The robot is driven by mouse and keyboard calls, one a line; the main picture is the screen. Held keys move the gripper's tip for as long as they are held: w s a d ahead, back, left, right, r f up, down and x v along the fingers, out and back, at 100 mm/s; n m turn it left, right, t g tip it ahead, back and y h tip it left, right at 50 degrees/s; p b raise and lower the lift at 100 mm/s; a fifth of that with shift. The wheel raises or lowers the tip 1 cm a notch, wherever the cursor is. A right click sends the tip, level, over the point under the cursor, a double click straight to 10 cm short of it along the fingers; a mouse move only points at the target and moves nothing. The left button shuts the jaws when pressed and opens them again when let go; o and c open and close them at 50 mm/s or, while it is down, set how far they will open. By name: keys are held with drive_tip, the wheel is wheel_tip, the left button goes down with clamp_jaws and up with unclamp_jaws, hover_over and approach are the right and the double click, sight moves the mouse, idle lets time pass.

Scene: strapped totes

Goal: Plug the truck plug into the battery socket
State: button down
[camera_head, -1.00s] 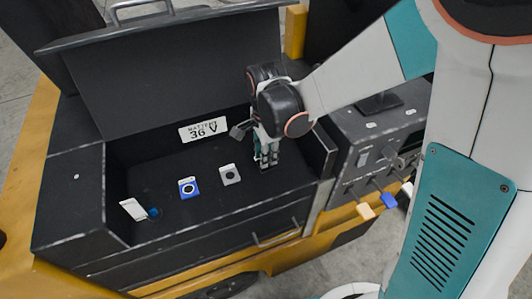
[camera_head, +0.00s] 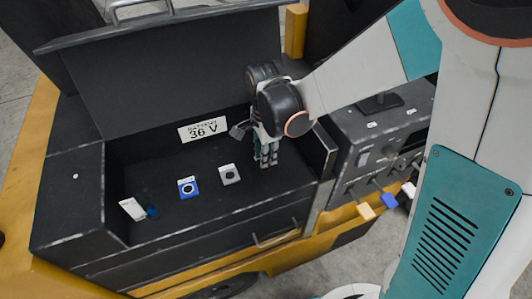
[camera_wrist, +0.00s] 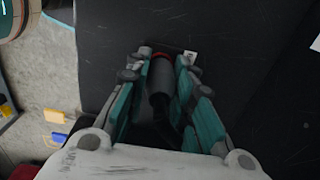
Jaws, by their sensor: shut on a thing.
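My gripper (camera_head: 266,164) hangs at the right end of the open battery box (camera_head: 108,215), right of the sockets. The plug is hard to make out in the head view, hidden by the fingers. A blue socket (camera_head: 188,188) with a dark round hole is in the middle of the box floor. A grey socket (camera_head: 229,175) is between it and my gripper.
A white tag (camera_head: 132,209) and a small dark blue piece (camera_head: 152,212) are at the left. The raised lid (camera_head: 180,75) stands behind; a control panel with levers (camera_head: 375,160) is right.

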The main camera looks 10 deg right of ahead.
drive_tip(key=shift+f+b, duration=0.5)
drive_tip(key=shift+f, duration=0.1)
drive_tip(key=c, duration=1.3)
unclamp_jaws()
drive_tip(key=shift+r, duration=0.2)
drive_tip(key=shift+r+p, duration=0.65)
drive_tip(key=shift+p, duration=0.4)
wheel_tip(320, 180, up, 18)
drive_tip(key=p, duration=1.6)
drive_tip(key=shift+r, duration=0.25)
